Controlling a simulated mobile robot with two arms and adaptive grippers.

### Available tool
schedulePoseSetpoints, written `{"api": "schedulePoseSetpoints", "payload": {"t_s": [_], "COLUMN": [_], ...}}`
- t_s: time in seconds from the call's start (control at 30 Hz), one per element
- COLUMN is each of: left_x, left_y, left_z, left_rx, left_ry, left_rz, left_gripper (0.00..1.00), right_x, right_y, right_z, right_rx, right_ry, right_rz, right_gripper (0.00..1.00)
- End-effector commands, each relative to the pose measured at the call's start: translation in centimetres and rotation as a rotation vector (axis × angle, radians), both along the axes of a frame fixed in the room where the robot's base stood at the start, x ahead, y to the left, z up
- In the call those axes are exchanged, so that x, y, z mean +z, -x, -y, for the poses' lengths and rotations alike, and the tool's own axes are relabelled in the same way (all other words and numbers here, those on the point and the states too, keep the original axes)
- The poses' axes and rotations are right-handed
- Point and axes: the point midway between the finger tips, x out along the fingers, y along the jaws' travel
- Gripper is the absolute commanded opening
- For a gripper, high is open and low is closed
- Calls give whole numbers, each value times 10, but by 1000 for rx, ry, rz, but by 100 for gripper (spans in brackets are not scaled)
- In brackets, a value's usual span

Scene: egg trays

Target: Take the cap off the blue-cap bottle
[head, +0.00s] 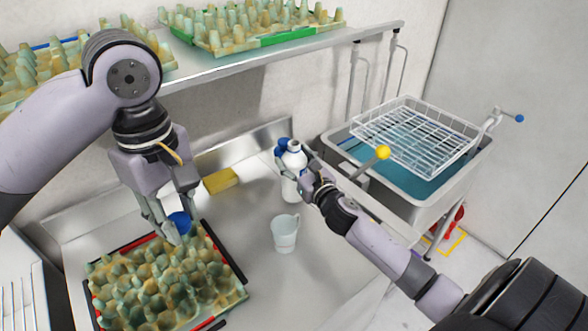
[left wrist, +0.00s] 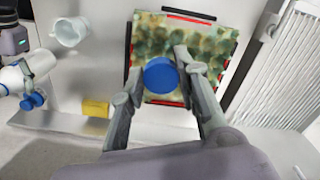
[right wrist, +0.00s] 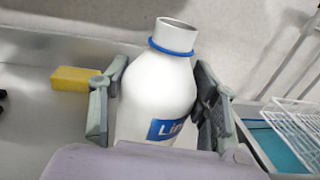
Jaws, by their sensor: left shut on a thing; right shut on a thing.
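The blue cap (head: 179,221) is between the fingers of my left gripper (head: 173,230), which is shut on it above the egg tray (head: 240,296). The cap also shows round and blue in the left wrist view (left wrist: 161,75). The white bottle (head: 291,187) stands upright on the metal worktop, apart from the cap. My right gripper (head: 308,170) is shut around the bottle's body. In the right wrist view the bottle (right wrist: 155,95) has a bare, uncapped neck with a blue ring below it and a blue label partly hidden by my gripper.
A clear cup (head: 285,234) stands in front of the bottle. A yellow sponge (head: 221,181) lies behind, near the wall. A sink with blue water (head: 420,190) and a wire basket (head: 400,135) is at the right. A shelf (head: 270,58) with egg trays hangs above.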

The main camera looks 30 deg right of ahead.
Motion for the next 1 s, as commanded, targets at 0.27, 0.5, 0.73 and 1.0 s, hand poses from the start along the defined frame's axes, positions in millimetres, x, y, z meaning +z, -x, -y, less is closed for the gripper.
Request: {"api": "schedulePoseSetpoints", "payload": {"t_s": [0.27, 0.5, 0.73, 1.0], "left_x": [-3, -3, -5, -5], "left_y": [0, 0, 0, 0], "left_z": [0, 0, 0, 0], "left_rx": [0, 0, 0, 0], "left_ry": [0, 0, 0, 0], "left_rz": [0, 0, 0, 0], "left_gripper": [0, 0, 0, 0], "right_x": [-28, -28, -33, -33], "right_y": [0, 0, 0, 0], "right_z": [0, 0, -1, 0], "right_rx": [0, 2, 1, 1], "right_ry": [-3, -1, -2, -2], "right_rz": [2, 3, -2, -2], "right_gripper": [0, 0, 61, 76]}}
